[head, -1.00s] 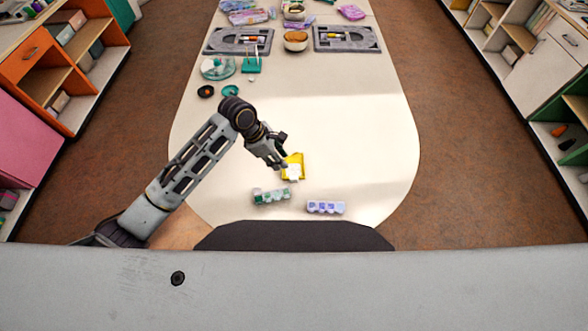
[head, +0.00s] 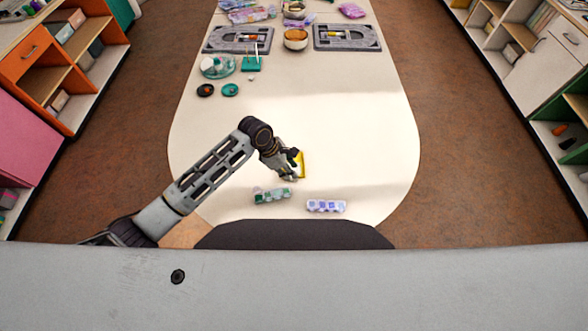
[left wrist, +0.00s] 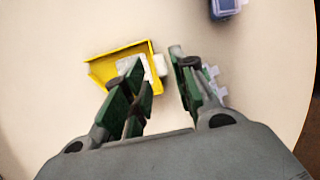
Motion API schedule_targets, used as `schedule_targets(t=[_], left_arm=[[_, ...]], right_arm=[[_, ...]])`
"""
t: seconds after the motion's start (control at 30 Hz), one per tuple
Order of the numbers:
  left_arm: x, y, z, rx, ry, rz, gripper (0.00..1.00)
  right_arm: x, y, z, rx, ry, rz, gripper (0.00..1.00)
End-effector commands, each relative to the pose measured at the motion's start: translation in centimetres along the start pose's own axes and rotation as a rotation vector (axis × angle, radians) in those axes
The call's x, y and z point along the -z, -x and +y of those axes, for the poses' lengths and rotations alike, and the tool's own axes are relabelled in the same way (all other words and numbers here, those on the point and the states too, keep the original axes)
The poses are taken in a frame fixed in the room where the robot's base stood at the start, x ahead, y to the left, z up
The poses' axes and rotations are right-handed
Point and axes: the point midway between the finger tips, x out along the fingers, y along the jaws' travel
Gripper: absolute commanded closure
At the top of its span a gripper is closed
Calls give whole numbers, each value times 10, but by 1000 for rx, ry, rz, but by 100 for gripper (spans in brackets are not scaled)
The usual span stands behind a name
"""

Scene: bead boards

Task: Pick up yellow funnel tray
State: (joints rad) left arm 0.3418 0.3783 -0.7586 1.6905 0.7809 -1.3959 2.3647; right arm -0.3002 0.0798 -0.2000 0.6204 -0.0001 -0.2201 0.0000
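The yellow funnel tray (head: 302,161) lies on the near part of the cream table, mostly hidden behind my left gripper (head: 294,164) in the head view. In the left wrist view the tray (left wrist: 107,62) shows its yellow rim and white contents. My left gripper (left wrist: 157,62) is open there, with one finger over the tray's inside and the other outside its right wall. I cannot tell whether the fingers touch it. My right gripper is not in view.
A green-and-clear bead box (head: 272,195) and a purple-and-white bead box (head: 326,206) lie nearer me. Grey boards (head: 347,45), a bowl (head: 296,44) and a teal stand (head: 251,64) are at the far end. The table's middle and right are clear.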

Motion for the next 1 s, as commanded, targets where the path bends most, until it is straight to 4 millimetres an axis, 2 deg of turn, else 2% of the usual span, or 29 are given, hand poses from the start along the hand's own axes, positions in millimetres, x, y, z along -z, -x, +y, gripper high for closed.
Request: schedule_targets(t=[0.47, 1.0], left_arm=[[1, -5, 0, 1, 0, 2, 73], [5, -51, 3, 0, 0, 1, 73]], right_arm=[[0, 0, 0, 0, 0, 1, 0], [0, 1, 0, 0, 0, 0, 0]])
